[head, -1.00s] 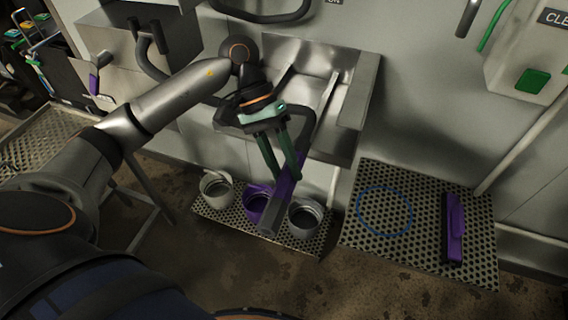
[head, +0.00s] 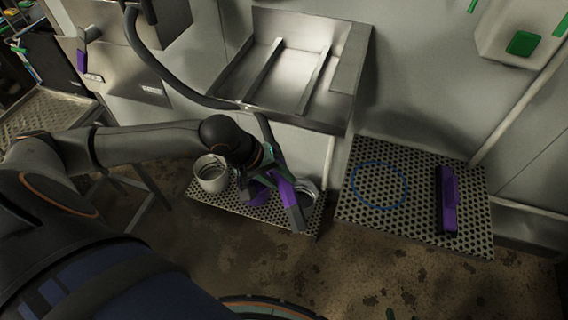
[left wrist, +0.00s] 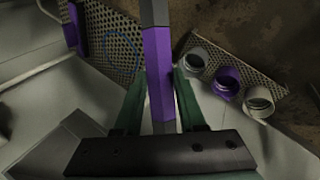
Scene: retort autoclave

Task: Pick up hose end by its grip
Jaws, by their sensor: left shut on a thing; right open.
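The hose end (head: 298,219) is a dark grey bar with a purple grip (head: 287,192). My left gripper (head: 278,176) is shut on the purple grip and holds it above the perforated shelf with the cups. In the left wrist view the purple grip (left wrist: 158,72) stands between the green fingers of the left gripper (left wrist: 160,102), with grey bar above it. A black hose (head: 165,68) curves down past the sink toward the gripper; its join to the hose end is hidden behind the arm. My right gripper is in neither view.
White cups (head: 211,178) and a purple cup (head: 256,194) stand on a perforated shelf (head: 224,204). A second perforated plate (head: 410,218) on the right carries a blue ring outline (head: 378,207) and a purple-and-dark bar (head: 448,205). A metal sink (head: 290,85) is behind.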

